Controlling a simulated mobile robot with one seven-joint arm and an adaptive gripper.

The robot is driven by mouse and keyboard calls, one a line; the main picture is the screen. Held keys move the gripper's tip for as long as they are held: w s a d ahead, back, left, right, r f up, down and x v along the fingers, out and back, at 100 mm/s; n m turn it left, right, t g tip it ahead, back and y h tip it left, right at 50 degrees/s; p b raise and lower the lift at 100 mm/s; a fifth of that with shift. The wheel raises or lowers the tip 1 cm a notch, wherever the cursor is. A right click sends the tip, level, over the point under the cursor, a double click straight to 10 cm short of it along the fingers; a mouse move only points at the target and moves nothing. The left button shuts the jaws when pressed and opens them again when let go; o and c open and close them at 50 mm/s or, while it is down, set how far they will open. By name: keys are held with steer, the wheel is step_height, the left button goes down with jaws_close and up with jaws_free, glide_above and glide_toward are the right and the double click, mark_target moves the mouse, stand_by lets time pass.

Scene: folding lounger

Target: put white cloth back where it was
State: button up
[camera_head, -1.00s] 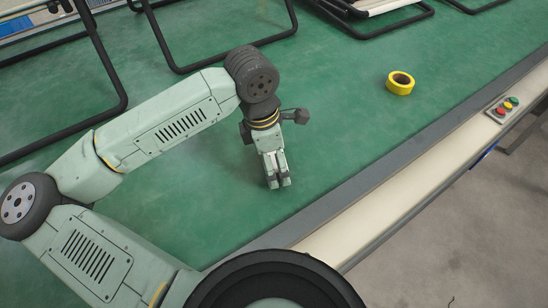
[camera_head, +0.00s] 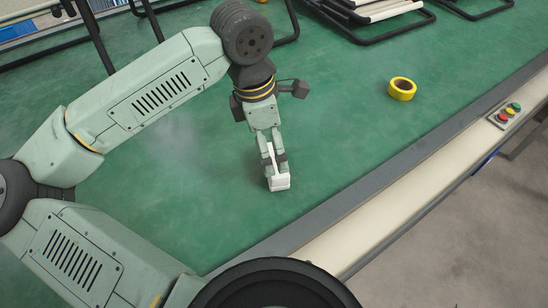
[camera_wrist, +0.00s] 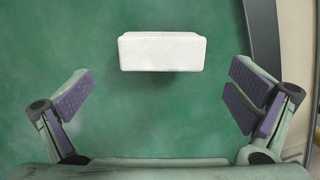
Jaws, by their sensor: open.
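The white cloth (camera_head: 280,182) is a small white block-like piece on the green surface, near the front edge of the worktop. In the wrist view the white cloth (camera_wrist: 162,52) lies ahead of the fingers, near the top middle, with green surface around it. My gripper (camera_head: 272,160) is open above and just behind the cloth, pointing down; its fingers partly cover the cloth in the head view. In the wrist view my gripper (camera_wrist: 160,100) shows its two purple-padded fingers wide apart with nothing between them.
A yellow tape roll (camera_head: 402,89) lies to the right on the green worktop (camera_head: 340,130). A button box (camera_head: 504,115) sits on the pale front rail (camera_head: 400,200). Black tubular frames (camera_head: 375,30) stand along the back. The surface between gripper and tape is clear.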

steer(key=shift+s+a+r, duration=0.1)
steer(key=shift+a+r, duration=0.1)
steer(key=shift+r, duration=1)
steer(key=shift+a+r, duration=0.15)
steer(key=shift+r, duration=1)
